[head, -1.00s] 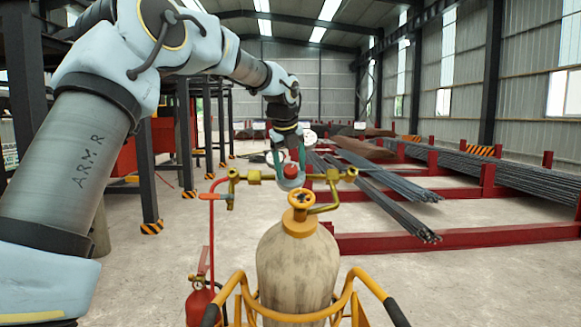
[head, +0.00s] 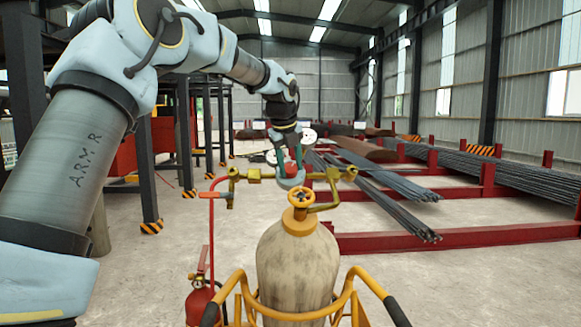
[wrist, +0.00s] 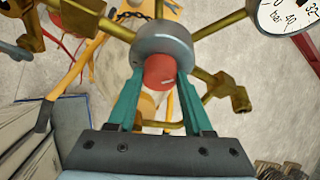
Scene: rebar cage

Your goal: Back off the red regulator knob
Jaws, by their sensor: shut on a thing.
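The red regulator knob (wrist: 160,71) shows in the wrist view, jutting from the round grey regulator body (wrist: 160,42). My gripper (wrist: 160,80) has its two teal fingers closed on either side of the knob, near its base. In the head view my gripper (head: 294,160) reaches down to the grey regulator body (head: 291,180) above the gas cylinder. There the fingers hide the red knob. Brass pipes branch out from the regulator to both sides.
A white gauge (wrist: 288,14) sits close to the regulator. The tan cylinder (head: 297,265) with a yellow handwheel (head: 301,196) stands in a yellow cart frame (head: 350,285). A red extinguisher (head: 200,302) is at its left. Rebar bundles (head: 395,200) lie on red racks to the right.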

